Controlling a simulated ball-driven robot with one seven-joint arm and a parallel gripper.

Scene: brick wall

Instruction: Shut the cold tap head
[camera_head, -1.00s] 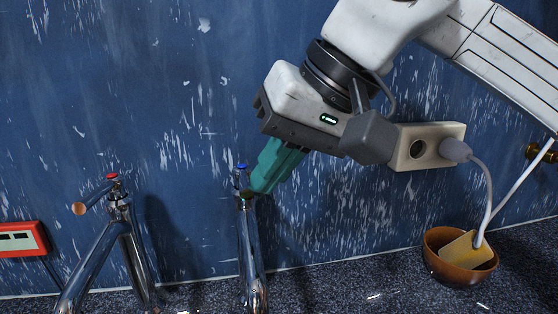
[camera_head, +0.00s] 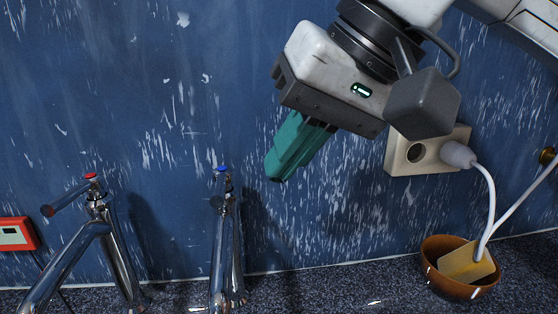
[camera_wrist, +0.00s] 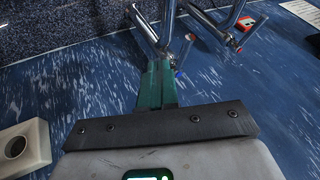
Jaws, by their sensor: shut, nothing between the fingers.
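The cold tap (camera_head: 224,240) is a chrome tap with a blue-capped head (camera_head: 223,180), left of centre in the head view. Its small lever is seen nearly end-on, so its direction is hard to tell. The cold tap head also shows in the wrist view (camera_wrist: 178,68), just beyond and right of my fingertips. My gripper (camera_head: 277,179) has green fingers, shut and empty. It is right of the cold tap head, with a clear gap of wall between them in the head view. It also shows in the wrist view (camera_wrist: 156,68).
A red-capped tap (camera_head: 97,215) with its lever out to the left stands at left, beside a red box (camera_head: 17,234). At right are a wall socket (camera_head: 398,158) with a plugged cable and a brown bowl (camera_head: 440,280) on the speckled counter. The blue wall stands close behind.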

